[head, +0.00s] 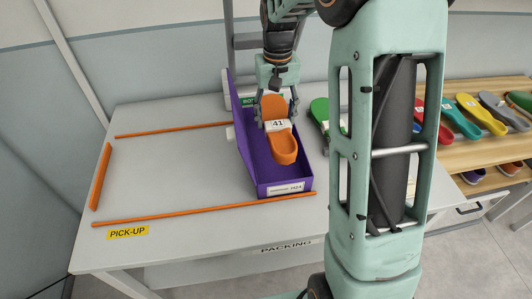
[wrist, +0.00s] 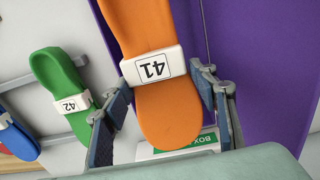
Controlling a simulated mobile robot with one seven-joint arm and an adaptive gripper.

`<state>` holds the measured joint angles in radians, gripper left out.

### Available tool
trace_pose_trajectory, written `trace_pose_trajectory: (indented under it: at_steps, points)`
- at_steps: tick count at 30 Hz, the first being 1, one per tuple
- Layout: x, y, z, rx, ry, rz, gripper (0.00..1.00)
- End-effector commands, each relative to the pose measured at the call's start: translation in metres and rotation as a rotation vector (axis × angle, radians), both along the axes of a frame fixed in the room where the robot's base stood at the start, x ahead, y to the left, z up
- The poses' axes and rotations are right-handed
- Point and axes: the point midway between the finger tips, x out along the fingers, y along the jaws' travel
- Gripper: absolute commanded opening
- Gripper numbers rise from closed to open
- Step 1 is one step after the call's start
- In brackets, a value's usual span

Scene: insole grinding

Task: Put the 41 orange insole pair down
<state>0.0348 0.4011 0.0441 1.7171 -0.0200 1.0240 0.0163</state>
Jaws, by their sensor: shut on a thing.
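The orange insole pair (head: 284,145) bears a white band marked 41. My gripper (head: 274,108) is shut on it from above and behind, at the band. The pair tilts down toward the front, over the purple box (head: 257,165) on the table. I cannot tell whether it touches the box floor. In the wrist view the orange insole pair (wrist: 168,110) lies between the fingers of my gripper (wrist: 158,95). The purple box wall (wrist: 262,60) stands to the right there.
The white table (head: 170,170) has orange strips around a clear area marked PICK-UP (head: 128,233). A green insole pair (head: 320,112) stands right of the box, marked 42 in the wrist view (wrist: 62,90). Shelves of coloured insoles (head: 470,130) are at the right.

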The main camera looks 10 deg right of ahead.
Motion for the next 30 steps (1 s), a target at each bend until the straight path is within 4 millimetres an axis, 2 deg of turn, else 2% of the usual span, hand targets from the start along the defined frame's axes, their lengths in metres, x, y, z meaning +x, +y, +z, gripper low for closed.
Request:
trace_pose_trajectory:
  at_steps: [5,13,20,26,30]
  points:
    - [0.001,0.000,-0.005,0.000,0.002,0.000,0.27]
    - [0.001,0.000,-0.052,0.000,0.002,0.000,0.27]
    - [0.001,0.000,-0.071,0.000,0.002,0.000,0.27]
    - [0.001,0.000,-0.098,0.000,0.002,0.000,0.27]
    - [0.002,0.000,-0.101,0.000,-0.001,0.000,0.27]
